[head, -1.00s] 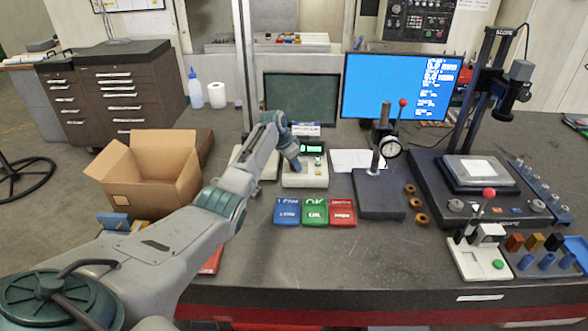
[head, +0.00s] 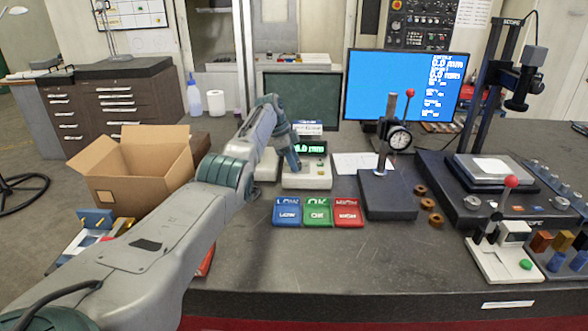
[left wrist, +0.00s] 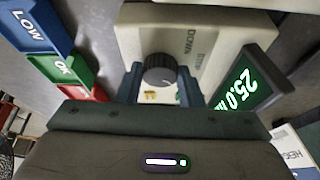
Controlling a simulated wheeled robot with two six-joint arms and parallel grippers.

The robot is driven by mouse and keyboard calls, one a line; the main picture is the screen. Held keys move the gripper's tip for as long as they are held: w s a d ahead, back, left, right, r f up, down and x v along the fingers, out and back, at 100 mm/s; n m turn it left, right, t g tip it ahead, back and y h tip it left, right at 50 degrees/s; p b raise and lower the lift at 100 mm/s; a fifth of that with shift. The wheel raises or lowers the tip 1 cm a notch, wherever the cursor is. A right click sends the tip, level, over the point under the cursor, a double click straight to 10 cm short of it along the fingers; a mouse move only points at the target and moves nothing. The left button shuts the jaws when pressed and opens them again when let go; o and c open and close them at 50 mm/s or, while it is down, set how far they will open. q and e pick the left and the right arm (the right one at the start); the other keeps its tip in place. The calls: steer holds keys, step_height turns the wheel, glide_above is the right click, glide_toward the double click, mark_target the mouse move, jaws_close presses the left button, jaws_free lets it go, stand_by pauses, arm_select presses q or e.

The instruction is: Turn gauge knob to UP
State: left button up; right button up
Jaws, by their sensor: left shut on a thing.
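The gauge unit is a cream box (head: 314,180) at the back middle of the bench in the head view, with a green-lit display (head: 311,147). In the left wrist view its display (left wrist: 244,88) reads about 25.0. The dark round knob (left wrist: 159,69) sits on the cream panel (left wrist: 205,28). My left gripper (head: 297,168) points down at the box. Its two fingers (left wrist: 160,86) are around the knob, one on each side, shut on it. My right gripper is not in view.
Blue LOW (head: 287,213), green OK (head: 317,213) and red (head: 348,213) trays lie in front of the gauge unit. A dial gauge stand (head: 387,195) is to the right, an open cardboard box (head: 130,185) to the left. The front middle of the bench is clear.

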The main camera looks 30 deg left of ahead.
arm_select(q)
steer(key=shift+r, duration=0.1)
stand_by(0.5)
steer(key=o, duration=1)
